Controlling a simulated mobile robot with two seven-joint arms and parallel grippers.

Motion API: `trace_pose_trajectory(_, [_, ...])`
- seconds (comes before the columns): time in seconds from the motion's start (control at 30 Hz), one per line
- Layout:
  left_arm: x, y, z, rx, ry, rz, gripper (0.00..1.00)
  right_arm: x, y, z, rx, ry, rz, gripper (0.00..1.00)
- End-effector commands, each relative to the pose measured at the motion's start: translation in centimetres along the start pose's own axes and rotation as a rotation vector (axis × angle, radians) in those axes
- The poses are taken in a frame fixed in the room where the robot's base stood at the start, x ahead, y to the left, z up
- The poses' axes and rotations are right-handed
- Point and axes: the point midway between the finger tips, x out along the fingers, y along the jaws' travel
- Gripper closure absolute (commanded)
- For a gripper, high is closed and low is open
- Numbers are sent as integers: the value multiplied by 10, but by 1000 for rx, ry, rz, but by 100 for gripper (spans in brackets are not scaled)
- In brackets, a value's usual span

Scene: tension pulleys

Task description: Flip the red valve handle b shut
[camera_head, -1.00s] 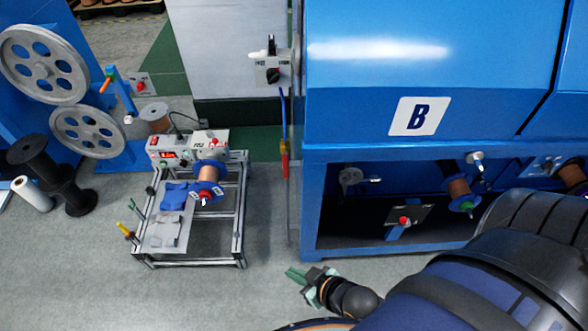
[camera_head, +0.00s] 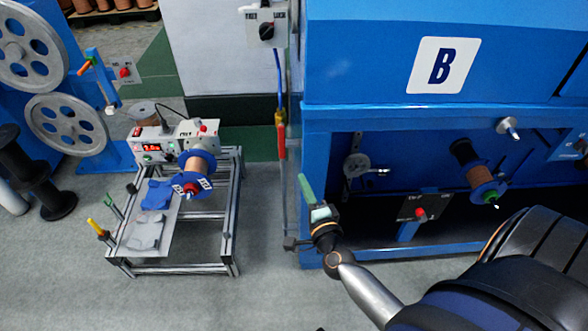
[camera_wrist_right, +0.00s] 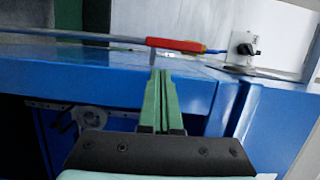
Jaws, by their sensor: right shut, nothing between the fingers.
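The red valve handle b (camera_head: 282,142) hangs lengthwise in line with the thin blue pipe beside the left edge of the blue machine marked B. It also shows in the right wrist view (camera_wrist_right: 187,45), just beyond my fingertips. My right gripper (camera_head: 305,184) points up, lower than the handle and to its right in the head view. In the right wrist view its green fingers (camera_wrist_right: 160,78) are together with nothing between them. A gap seems to remain between fingertips and handle. My left gripper is in neither current view.
The blue machine (camera_head: 380,120) fills the right side, with a spool (camera_head: 481,178) on its front. A grey box with a black knob (camera_head: 266,27) sits above the pipe. A small framed winding stand (camera_head: 232,200) stands left. Grey floor is clear between.

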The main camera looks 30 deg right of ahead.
Motion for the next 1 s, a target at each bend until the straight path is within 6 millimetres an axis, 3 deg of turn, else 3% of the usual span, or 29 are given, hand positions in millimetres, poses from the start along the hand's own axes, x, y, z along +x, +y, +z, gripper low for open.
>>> trace_pose_trajectory(0.5, [1,0,-1,4,11,0,50,8,2,-5,37,24,-5,100])
trace_pose_trajectory(0.77, [2,-3,-17,22,74,-7,50,48,2,-6,37,23,-7,100])
trace_pose_trajectory(1.0, [-1,-7,-52,58,204,-18,50,85,2,-7,36,23,-6,100])
